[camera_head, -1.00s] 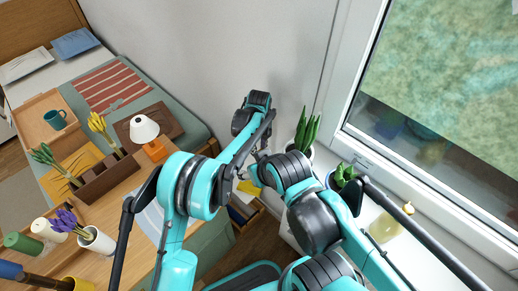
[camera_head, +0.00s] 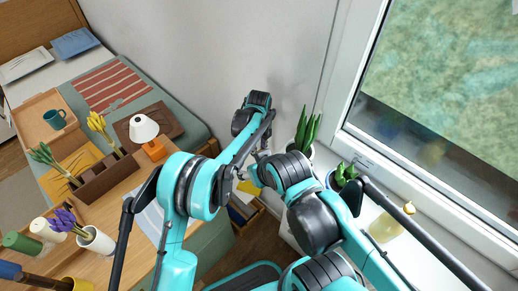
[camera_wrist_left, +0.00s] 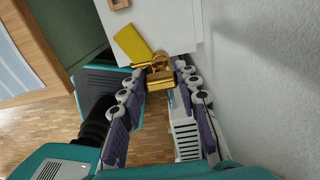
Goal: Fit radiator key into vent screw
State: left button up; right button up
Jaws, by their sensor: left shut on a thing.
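In the left wrist view my left gripper (camera_wrist_left: 163,71) is shut on a brass-coloured piece, the radiator key (camera_wrist_left: 160,77), which sits between the two fingertips. A flat golden plate (camera_wrist_left: 131,43) shows just beyond the tips; I cannot tell whether it belongs to the key. A white slotted body, seemingly the radiator (camera_wrist_left: 187,138), lies below between the fingers. The vent screw cannot be made out. In the head view my arms cover the middle, and neither gripper can be made out there.
A white wall borders the right of the wrist view. The desk (camera_head: 128,200) holds a lamp (camera_head: 144,130) and a plant box (camera_head: 105,176). The windowsill (camera_head: 405,226) carries potted plants (camera_head: 306,130) and a yellowish bottle (camera_head: 385,228). Parquet floor shows below.

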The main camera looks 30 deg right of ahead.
pick_arm(q)
jog(key=shift+f+b, duration=0.35)
jog(key=shift+f, duration=0.3)
dwell(0.4)
